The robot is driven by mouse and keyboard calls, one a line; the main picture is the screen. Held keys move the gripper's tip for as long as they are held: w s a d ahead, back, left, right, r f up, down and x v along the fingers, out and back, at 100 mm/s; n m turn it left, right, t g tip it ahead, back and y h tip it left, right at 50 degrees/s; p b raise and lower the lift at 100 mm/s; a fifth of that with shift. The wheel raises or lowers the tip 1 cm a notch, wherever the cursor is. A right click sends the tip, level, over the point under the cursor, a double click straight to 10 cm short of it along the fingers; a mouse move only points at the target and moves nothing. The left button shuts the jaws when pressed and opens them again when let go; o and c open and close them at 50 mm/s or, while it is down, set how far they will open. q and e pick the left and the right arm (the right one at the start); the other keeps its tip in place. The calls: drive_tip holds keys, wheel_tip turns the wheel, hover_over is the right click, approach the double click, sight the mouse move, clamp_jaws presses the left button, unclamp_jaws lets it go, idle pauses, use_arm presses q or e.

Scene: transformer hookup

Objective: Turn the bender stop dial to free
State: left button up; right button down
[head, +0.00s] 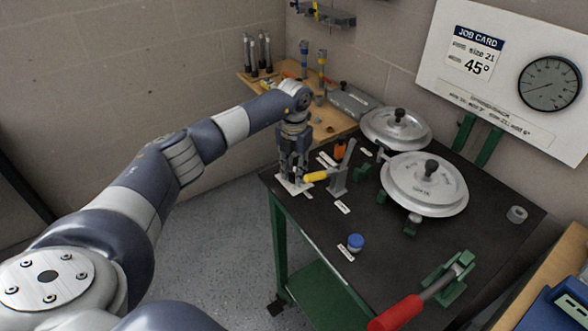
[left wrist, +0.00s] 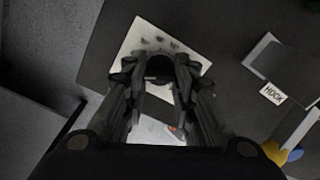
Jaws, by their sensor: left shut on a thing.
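The bender stop dial is a dark knob (left wrist: 160,67) on a white plate (left wrist: 137,40) with small dark marks along one side; the marks are too blurred to read. The white plate also shows in the head view (head: 291,185), at the left corner of the black bench top. My left gripper (head: 292,176) reaches straight down over the plate. In the left wrist view its fingers (left wrist: 160,75) are closed around the knob and hide most of it, so the dial's setting cannot be told. My right gripper is not in view.
Two round metal discs, near (head: 424,184) and far (head: 396,128), stand to the right. A blue-capped pot (head: 355,243) and a red-handled lever (head: 397,313) are nearer. A HOOK label (left wrist: 273,95) lies close by.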

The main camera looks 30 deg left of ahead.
sight(294, 173)
use_arm(q)
drive_tip(key=shift+n, duration=0.4)
drive_tip(key=o, duration=1.1)
wheel_tip(294, 173, up, 12)
idle(0.6)
